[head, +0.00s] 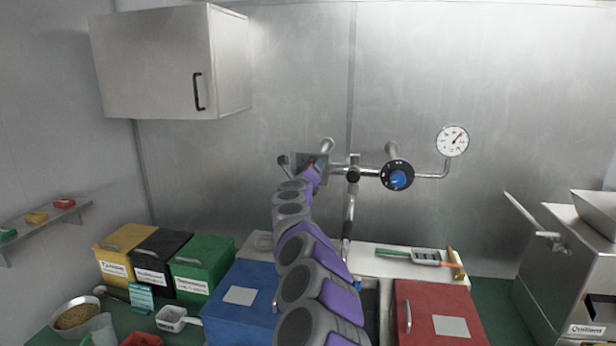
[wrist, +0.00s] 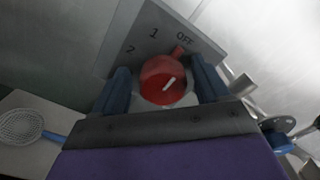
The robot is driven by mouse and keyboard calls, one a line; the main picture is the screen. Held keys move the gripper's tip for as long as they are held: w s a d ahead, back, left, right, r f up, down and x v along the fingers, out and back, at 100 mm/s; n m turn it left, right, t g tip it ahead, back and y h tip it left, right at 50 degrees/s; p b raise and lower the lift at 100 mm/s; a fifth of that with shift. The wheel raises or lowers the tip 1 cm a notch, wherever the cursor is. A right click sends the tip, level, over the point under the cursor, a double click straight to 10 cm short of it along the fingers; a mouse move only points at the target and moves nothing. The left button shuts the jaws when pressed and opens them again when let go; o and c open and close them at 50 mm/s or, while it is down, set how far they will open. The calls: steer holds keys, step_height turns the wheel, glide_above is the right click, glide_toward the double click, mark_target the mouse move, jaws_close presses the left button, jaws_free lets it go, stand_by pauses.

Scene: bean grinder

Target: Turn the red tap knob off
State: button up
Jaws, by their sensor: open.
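The red tap knob (wrist: 163,80) shows in the wrist view on a grey plate (wrist: 150,42) marked 1, 2 and OFF. A red nub on the knob's upper right side points towards the OFF mark. A short white line lies on its face. My gripper (wrist: 162,86) is open, with one dark blue finger on each side of the knob. I cannot tell whether the fingers touch it. In the head view my gripper (head: 315,164) is at the left end of the wall pipes, and my arm hides most of the knob there.
A black dial with a blue centre (head: 398,178) and a pressure gauge (head: 453,141) are to the right on the pipework. Blue (head: 240,302) and red (head: 438,312) boxes stand below. A wall cabinet (head: 165,62) hangs upper left. A strainer (wrist: 20,126) shows in the wrist view.

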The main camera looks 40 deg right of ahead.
steer(key=shift+s+a, duration=0.1)
steer(key=v, duration=1.7)
stand_by(0.4)
steer(key=shift+f, duration=0.1)
stand_by(0.4)
